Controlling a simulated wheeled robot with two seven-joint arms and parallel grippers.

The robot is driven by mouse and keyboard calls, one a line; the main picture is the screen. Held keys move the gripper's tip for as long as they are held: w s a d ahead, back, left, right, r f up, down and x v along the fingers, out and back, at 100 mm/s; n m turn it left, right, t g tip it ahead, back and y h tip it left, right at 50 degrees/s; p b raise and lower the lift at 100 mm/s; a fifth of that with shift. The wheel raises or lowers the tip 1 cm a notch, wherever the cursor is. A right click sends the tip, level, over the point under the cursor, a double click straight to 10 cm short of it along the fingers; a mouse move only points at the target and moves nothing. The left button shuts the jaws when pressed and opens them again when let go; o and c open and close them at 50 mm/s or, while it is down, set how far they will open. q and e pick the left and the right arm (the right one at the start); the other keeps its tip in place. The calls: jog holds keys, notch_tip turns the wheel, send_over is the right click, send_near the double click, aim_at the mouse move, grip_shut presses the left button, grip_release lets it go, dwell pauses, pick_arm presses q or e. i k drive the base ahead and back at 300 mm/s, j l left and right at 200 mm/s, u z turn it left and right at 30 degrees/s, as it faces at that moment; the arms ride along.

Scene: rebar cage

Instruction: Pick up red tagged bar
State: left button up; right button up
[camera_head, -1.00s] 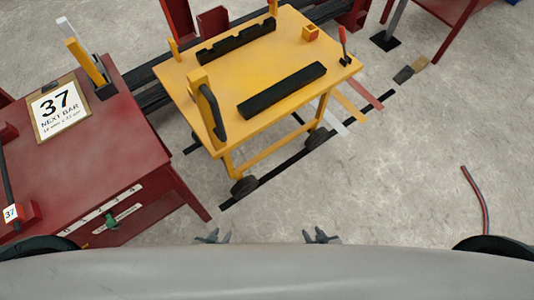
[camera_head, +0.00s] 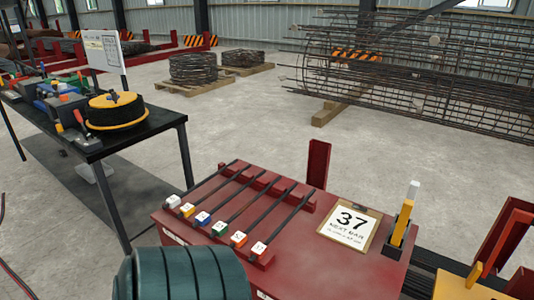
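Several dark bars lie side by side on the red rack table (camera_head: 305,259), each with a coloured tag block at its near end. Green, blue, yellow and white tags follow to the left. A sign (camera_head: 350,225) on the table reads 37, NEXT BAR. Neither of my grippers is in view.
A black table (camera_head: 120,141) with tools and a black-and-yellow coil stands at the left. A holder (camera_head: 397,245) with yellow and white uprights stands by the sign. Part of a yellow cart (camera_head: 460,288) shows at lower right. Open concrete floor lies behind, before a rebar cage (camera_head: 420,75).

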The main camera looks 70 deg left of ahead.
aim_at(258, 253)
jog(key=u, duration=2)
